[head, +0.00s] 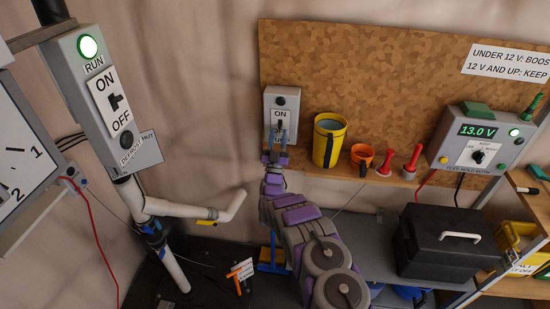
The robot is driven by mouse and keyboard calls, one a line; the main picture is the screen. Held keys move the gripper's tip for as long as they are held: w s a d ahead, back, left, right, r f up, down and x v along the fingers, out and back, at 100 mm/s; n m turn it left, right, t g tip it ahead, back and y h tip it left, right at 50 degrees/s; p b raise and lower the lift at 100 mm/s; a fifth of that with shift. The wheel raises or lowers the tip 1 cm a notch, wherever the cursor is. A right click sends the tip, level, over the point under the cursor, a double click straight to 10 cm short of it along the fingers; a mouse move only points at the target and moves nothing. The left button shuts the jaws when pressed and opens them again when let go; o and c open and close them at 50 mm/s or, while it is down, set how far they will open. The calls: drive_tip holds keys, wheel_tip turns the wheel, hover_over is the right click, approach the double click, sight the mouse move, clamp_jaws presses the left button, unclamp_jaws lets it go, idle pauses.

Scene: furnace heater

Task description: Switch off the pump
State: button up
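A grey switch box (281,98) stands against the brown board, with a dark lamp and an ON label above its switch. My gripper (278,136) is in front of this box, with its two fingers apart over the switch area. It hides most of the switch, so I cannot tell its position or whether the fingers touch it. A second grey switch box (72,66) at upper left has a lit green RUN lamp (88,47), ON and OFF labels and a black toggle (115,101). I cannot read the word pump on either box.
A yellow mug (328,142), an orange cup (362,157) and red-handled things (412,163) stand right of my gripper. A meter box (474,143) reads 13.0 V. A black case (446,242) sits below it. A white pipe (180,211) runs at lower left.

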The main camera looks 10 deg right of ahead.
drive_tip(key=p+v, duration=0.3)
drive_tip(key=v, duration=1.3)
drive_tip(key=shift+f, duration=0.2)
drive_tip(key=shift+a, duration=0.1)
idle(0.7)
